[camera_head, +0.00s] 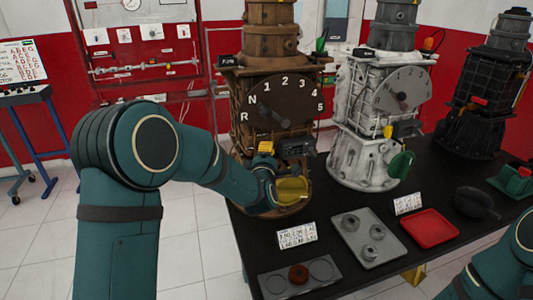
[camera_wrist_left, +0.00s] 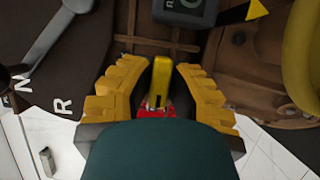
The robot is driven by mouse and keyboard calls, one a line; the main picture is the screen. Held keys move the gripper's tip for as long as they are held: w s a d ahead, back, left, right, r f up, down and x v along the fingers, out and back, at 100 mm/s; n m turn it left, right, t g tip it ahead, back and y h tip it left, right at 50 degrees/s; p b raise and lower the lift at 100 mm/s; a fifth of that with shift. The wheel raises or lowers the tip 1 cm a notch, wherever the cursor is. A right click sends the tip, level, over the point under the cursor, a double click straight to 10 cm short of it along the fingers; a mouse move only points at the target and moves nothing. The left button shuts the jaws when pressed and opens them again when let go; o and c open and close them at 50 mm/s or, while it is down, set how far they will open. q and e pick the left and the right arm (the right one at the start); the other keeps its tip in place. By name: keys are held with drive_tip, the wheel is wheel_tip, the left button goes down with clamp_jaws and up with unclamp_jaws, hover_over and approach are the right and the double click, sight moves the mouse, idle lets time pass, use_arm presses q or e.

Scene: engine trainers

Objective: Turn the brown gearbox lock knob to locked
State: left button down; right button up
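The brown gearbox (camera_head: 243,95) stands upright on the black table, with its gear dial facing me. Its yellow lock knob (camera_wrist_left: 160,82) has a red base. In the left wrist view, the knob stands between the two yellow ribbed fingers of my left gripper (camera_wrist_left: 160,75). The fingers are open, with narrow gaps on both sides of the knob. In the head view my left gripper (camera_head: 266,148) is at the gearbox front, below the dial, and the knob is hard to separate from the fingers. My right arm shows at the lower right, its gripper out of view.
A black box (camera_head: 295,148) sits just right of the knob. A yellow paddle (camera_head: 291,191) is below it. A white gearbox (camera_head: 350,105) and a black gearbox (camera_head: 480,90) stand to the right. A grey tray (camera_head: 367,238) and a red tray (camera_head: 429,229) lie in front.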

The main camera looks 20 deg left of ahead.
use_arm(q)
drive_tip(key=shift+r, duration=0.1)
idle(0.3)
drive_tip(key=shift+m+g+p, duration=0.4)
drive_tip(key=shift+m+p, duration=0.05)
drive_tip(key=shift+m, duration=0.35)
drive_tip(key=shift+r+m+g+p, duration=0.15)
drive_tip(key=shift+m+g+p, duration=0.25)
drive_tip(key=shift+m+p, duration=0.6)
drive_tip(key=m+g+p, duration=0.2)
drive_tip(key=m+p, duration=0.1)
drive_tip(key=p, duration=0.2)
drive_tip(key=shift+r+m+y, duration=0.1)
drive_tip(key=shift+m+y, duration=0.2)
drive_tip(key=shift+y, duration=0.1)
drive_tip(key=m+g+y+p, duration=0.1)
drive_tip(key=m+p, duration=0.2)
drive_tip(key=p, duration=0.3)
drive_tip(key=shift+d+p, duration=0.1)
drive_tip(key=shift+p, duration=0.2)
drive_tip(key=m+g+y+p, duration=0.1)
drive_tip(key=m+p, duration=0.1)
drive_tip(key=p, duration=0.2)
drive_tip(key=shift+f+m+g+y+p, duration=0.25)
drive_tip(key=shift+m+g+y+p, duration=0.25)
drive_tip(key=shift+p, duration=0.45)
